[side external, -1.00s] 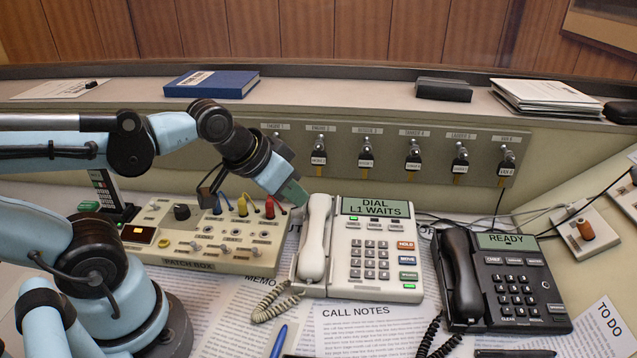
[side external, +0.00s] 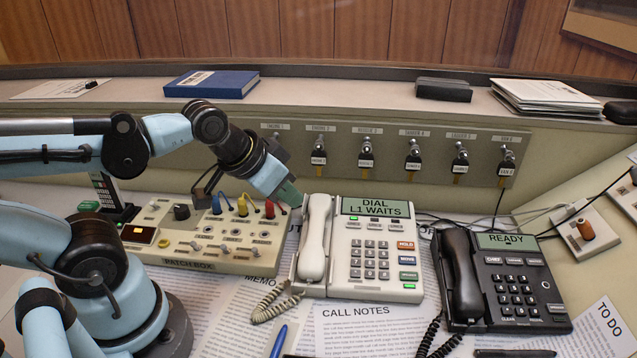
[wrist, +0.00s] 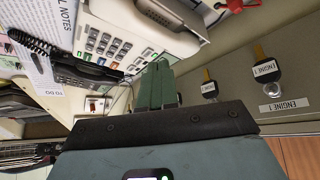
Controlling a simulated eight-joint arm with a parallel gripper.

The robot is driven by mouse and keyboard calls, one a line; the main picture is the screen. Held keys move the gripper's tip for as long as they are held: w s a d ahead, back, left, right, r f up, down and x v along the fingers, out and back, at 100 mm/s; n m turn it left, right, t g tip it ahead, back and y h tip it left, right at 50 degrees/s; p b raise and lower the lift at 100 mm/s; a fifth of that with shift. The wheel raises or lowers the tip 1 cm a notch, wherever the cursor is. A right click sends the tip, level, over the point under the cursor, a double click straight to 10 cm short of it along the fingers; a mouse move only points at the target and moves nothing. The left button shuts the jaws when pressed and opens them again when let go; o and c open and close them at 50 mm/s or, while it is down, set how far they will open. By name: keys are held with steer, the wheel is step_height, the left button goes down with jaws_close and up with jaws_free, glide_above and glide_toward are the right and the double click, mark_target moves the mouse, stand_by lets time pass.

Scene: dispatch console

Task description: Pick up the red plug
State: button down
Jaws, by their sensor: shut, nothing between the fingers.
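The red plug (side external: 269,209) stands in the patch box (side external: 205,265), at the right end of a row with a blue plug (side external: 217,205) and a yellow plug (side external: 242,206). My gripper (side external: 296,201) is to the right of the red plug and a little above it, close to the white phone's handset. Its green fingers are together and empty. In the wrist view the shut fingers (wrist: 157,85) point toward the white phone, and the red plug is not visible there.
The white phone (side external: 383,245) stands just right of the patch box, with a black phone (side external: 515,290) further right. A panel with hanging key tags (side external: 365,160) runs behind. Papers (side external: 362,332) and a blue pen (side external: 279,341) lie in front.

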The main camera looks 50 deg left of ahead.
steer(key=c, duration=1.8)
jaws_free()
steer(key=o, duration=0.8)
steer(key=shift+o, duration=0.2)
steer(key=n+g+y, duration=0.3)
steer(key=n+g, duration=0.1)
steer(key=n, duration=0.5)
glide_toward(268, 201)
steer(key=shift+s+x, duration=0.15)
steer(key=shift+x, duration=1.3)
steer(key=shift+s+x, duration=0.15)
steer(key=shift+x, duration=1.25)
steer(key=shift+w+x, duration=0.15)
steer(key=shift+x, duration=0.7)
steer(key=shift+w+x, duration=0.2)
steer(key=shift+x, duration=1.45)
